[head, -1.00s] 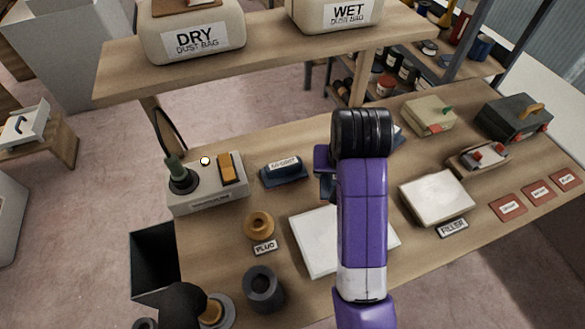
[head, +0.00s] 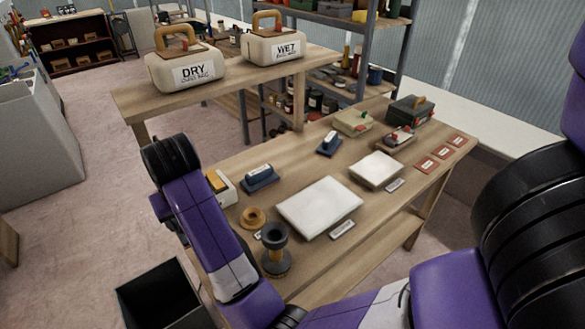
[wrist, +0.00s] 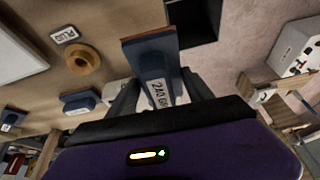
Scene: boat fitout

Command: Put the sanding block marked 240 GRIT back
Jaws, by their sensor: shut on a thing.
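In the wrist view the sanding block (wrist: 149,58), with a blue body, a brown face and a white label reading "240 GR…", is between the fingers of my gripper (wrist: 160,92). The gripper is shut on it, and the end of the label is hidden. The block seems to be held above the floor and bench edge. In the head view my arm hides the gripper and the held block, at the left end of the bench. Two other blue labelled blocks stand on the bench, one near the left (head: 259,179) and one farther back (head: 328,145); their labels are unreadable.
A black open bin (head: 160,295) stands below. The dust bag shelf (head: 220,92) is behind.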

